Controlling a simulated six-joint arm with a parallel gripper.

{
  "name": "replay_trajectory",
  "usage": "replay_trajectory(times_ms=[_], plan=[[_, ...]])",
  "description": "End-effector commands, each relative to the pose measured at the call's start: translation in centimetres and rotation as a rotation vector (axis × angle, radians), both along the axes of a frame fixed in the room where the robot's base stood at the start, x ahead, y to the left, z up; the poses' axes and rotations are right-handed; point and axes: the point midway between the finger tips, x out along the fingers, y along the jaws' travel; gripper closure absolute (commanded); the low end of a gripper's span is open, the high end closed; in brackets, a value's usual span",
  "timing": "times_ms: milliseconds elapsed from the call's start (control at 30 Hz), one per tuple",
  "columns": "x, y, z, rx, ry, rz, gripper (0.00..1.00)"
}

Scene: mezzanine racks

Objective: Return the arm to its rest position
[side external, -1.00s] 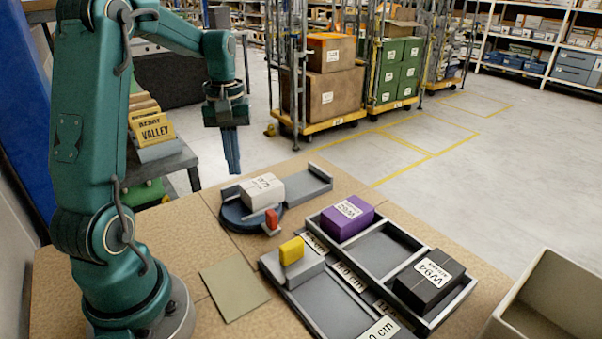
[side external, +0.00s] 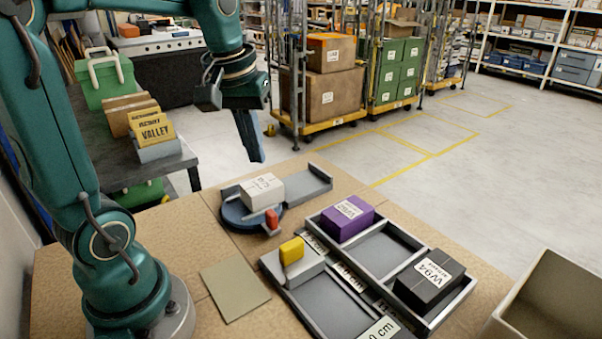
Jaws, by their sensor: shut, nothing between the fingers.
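My gripper (side external: 256,158) hangs in the air at the upper middle left of the side external view. Its fingers are together, empty, and tilted with the tips toward the lower right. It is above and behind the round dark-blue turntable (side external: 233,213), touching nothing. My teal arm reaches up from its base at the left. A white labelled box (side external: 262,190) sits on the turntable, beside a small red block (side external: 271,219).
A tray holds a purple box (side external: 347,218) and a black box (side external: 430,283), with an empty middle compartment. A yellow block (side external: 291,250) stands on a grey fixture in front. An open bin (side external: 550,300) is at lower right. A side table with cards (side external: 157,130) is at left.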

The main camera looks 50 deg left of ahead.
Motion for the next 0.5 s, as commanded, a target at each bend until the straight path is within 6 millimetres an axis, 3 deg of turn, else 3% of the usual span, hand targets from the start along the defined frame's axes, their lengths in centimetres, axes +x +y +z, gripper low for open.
replay_trajectory(times_ms=[33, 200, 333, 500], plan=[[-0.8, -1.8, 0.5, 0.018, -0.037, -0.076, 1.00], [-3.7, -6.1, 0.8, 0.068, -0.139, -0.312, 1.00], [-6.0, -8.2, 0.0, 0.100, -0.206, -0.471, 1.00], [-7.9, -9.3, -1.8, 0.133, -0.246, -0.609, 1.00]])
